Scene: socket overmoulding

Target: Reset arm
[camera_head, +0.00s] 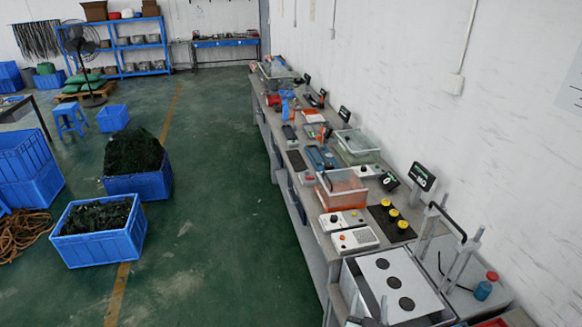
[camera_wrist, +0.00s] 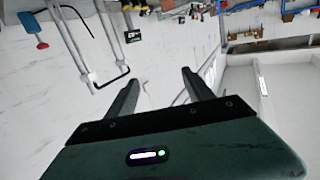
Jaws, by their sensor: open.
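My gripper (camera_wrist: 158,92) shows in the wrist view with its two dark fingers spread apart and nothing between them. The white wall lies beyond the fingers, and the wrist camera sees the room turned on its side or upside down. The head view does not clearly show my gripper. In the head view a long grey workbench (camera_head: 312,222) runs along the right wall. A metal-framed fixture with a black handle (camera_head: 447,222) stands at its near end, and the black handle (camera_wrist: 102,84) also shows at the upper left of the wrist view.
A white panel with dark round spots (camera_head: 381,281) lies on the near bench. Yellow-topped parts (camera_head: 394,215), an orange-filled bin (camera_head: 342,190) and a small display (camera_head: 422,177) stand farther along. Blue crates (camera_head: 99,241) sit on the green floor (camera_head: 215,200), which is clear beside the bench.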

